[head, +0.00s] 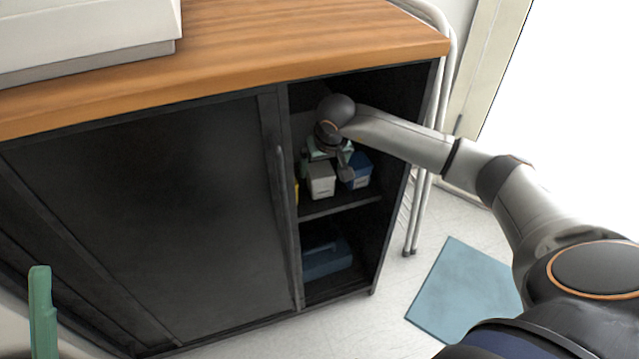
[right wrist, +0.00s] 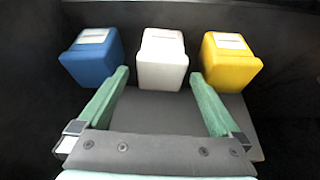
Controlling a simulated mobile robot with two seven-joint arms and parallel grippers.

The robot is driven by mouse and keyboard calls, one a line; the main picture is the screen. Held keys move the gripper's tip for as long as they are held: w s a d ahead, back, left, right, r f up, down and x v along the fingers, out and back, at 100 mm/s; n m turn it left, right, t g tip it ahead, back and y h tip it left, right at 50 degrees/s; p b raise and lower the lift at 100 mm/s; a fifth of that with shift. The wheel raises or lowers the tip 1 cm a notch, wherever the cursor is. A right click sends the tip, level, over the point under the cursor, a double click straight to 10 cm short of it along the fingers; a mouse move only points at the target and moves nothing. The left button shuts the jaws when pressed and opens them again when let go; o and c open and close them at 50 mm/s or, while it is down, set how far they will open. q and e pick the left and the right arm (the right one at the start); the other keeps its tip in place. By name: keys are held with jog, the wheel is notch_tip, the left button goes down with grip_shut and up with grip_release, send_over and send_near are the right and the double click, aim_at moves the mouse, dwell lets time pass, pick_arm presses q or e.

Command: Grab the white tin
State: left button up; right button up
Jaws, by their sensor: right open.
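The white tin (head: 321,181) stands on the upper shelf of the open black cabinet, between a blue tin (head: 359,172) and a yellow tin (head: 296,191). In the right wrist view the white tin (right wrist: 162,62) is at the middle, just ahead of my right gripper (right wrist: 159,76). The gripper is open and empty, with one green finger at each side of the tin's near end. In the head view the right gripper (head: 330,154) is inside the cabinet above the tins. A green finger of my left gripper (head: 42,312) shows at the lower left; its opening is hidden.
The blue tin (right wrist: 92,57) and yellow tin (right wrist: 230,62) stand close beside the fingertips. The cabinet's wooden top (head: 300,35) is above, and a closed dark door panel (head: 150,210) is left of the opening. A blue box (head: 326,258) lies on the lower shelf.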

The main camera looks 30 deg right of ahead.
jog(key=shift+x, duration=0.85)
jog(key=b+x, duration=0.3)
jog(key=x, duration=0.2)
jog(key=shift+w, duration=0.15)
jog(key=shift+r, duration=0.1)
jog(key=c, duration=1.6)
